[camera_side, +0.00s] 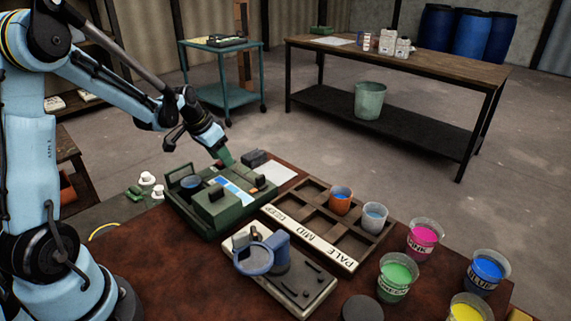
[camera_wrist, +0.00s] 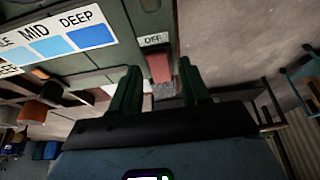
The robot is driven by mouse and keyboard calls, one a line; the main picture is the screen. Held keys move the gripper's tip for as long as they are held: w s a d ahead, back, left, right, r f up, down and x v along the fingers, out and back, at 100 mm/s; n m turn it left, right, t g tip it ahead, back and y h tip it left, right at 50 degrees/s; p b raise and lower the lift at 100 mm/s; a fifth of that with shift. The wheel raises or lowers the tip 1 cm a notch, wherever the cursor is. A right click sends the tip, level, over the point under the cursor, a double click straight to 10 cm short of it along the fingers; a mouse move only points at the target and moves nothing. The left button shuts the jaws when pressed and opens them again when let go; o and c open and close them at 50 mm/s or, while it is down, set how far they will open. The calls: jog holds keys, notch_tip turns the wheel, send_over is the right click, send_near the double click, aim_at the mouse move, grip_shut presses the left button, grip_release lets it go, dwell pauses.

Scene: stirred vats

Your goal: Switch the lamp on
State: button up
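The green bench unit (camera_side: 208,222) stands on the brown table, with a strip of blue shade patches (camera_side: 232,190) on top. In the wrist view the strip (camera_wrist: 72,36) reads MID and DEEP. Beside it is a small OFF label (camera_wrist: 153,39) and a red switch piece (camera_wrist: 159,66). My gripper (camera_side: 224,161) is at the far edge of the unit. In the wrist view my gripper (camera_wrist: 158,82) has its two green fingers apart, with the red piece showing in the gap. Whether they touch it I cannot tell. No glowing lamp is evident.
A wooden divided tray (camera_side: 345,262) holds an orange cup (camera_side: 341,199) and a pale cup (camera_side: 374,216). Several paint cups stand at the right. A blue ring-shaped device (camera_side: 254,258) sits in front. A dark block (camera_side: 254,158) and white paper (camera_side: 276,174) lie near my gripper.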

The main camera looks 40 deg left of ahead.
grip_shut()
jog(key=shift+w+g, duration=0.45)
jog(key=shift+g, duration=0.75)
jog(key=shift+w+r+g, duration=0.1)
jog(key=shift+w+g, duration=0.05)
jog(key=shift+g, duration=0.65)
jog(key=shift+o, duration=0.9)
grip_release()
notch_tip(320, 180, up, 12)
jog(key=shift+s, duration=0.2)
